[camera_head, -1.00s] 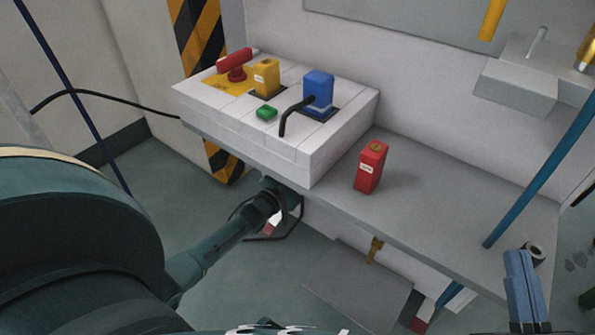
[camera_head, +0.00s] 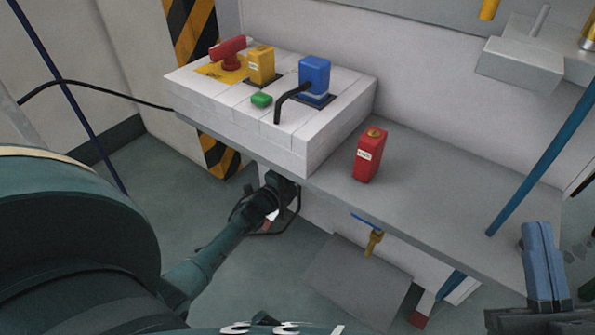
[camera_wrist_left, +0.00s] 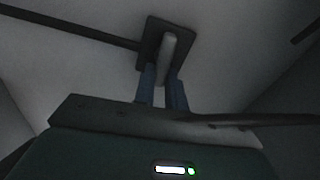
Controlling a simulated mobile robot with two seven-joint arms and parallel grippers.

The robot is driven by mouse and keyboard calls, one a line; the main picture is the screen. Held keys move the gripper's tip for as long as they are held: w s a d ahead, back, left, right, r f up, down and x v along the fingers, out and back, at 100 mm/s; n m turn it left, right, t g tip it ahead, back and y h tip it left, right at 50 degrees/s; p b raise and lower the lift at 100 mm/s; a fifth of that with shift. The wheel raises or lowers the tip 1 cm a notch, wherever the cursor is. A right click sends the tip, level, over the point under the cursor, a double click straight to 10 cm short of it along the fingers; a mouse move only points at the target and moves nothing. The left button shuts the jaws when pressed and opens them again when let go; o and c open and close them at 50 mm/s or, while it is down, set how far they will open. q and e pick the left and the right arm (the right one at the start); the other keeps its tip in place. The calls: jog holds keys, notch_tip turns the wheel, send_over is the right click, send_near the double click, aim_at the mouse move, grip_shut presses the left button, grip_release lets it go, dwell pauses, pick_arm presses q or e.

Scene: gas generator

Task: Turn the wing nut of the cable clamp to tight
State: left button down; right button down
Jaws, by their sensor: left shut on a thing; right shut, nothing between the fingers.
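My left gripper (camera_wrist_left: 164,88) has its two blue fingers shut on a pale, rounded, upright piece (camera_wrist_left: 167,52). This piece stands out from a dark square plate (camera_wrist_left: 150,35) on a grey surface. It looks like the wing nut of the cable clamp, but its wing shape and how tight it is cannot be made out. In the head view my left arm reaches to the shelf's underside, and its fingers and the held piece are hidden there. My right gripper (camera_head: 538,230) is shut and empty at the lower right, with blue fingers together, beside the shelf's right end.
A white panel box (camera_head: 325,140) with a red handle (camera_head: 228,52), yellow block (camera_head: 261,66), blue block (camera_head: 315,74) and green button (camera_head: 261,100) stands on the shelf (camera_head: 450,215). A red block (camera_head: 369,157) stands beside it. A brass fitting (camera_head: 374,241) hangs below. A blue pole (camera_head: 540,165) stands right.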

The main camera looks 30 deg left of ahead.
pick_arm(q)
jog(key=shift+a+f+m, duration=0.25)
jog(key=shift+a+m, duration=0.15)
jog(key=shift+a, duration=0.05)
pick_arm(e)
jog(key=shift+r+n+y, duration=0.3)
jog(key=shift+r, duration=0.3)
pick_arm(q)
jog(key=c, duration=1.5)
grip_release()
jog(key=shift+s, duration=0.1)
jog(key=shift+c, duration=0.2)
jog(key=shift+o, duration=0.5)
jog(key=shift+d+r, duration=0.1)
jog(key=shift+d, duration=0.05)
pick_arm(e)
jog(key=shift+f, duration=0.1)
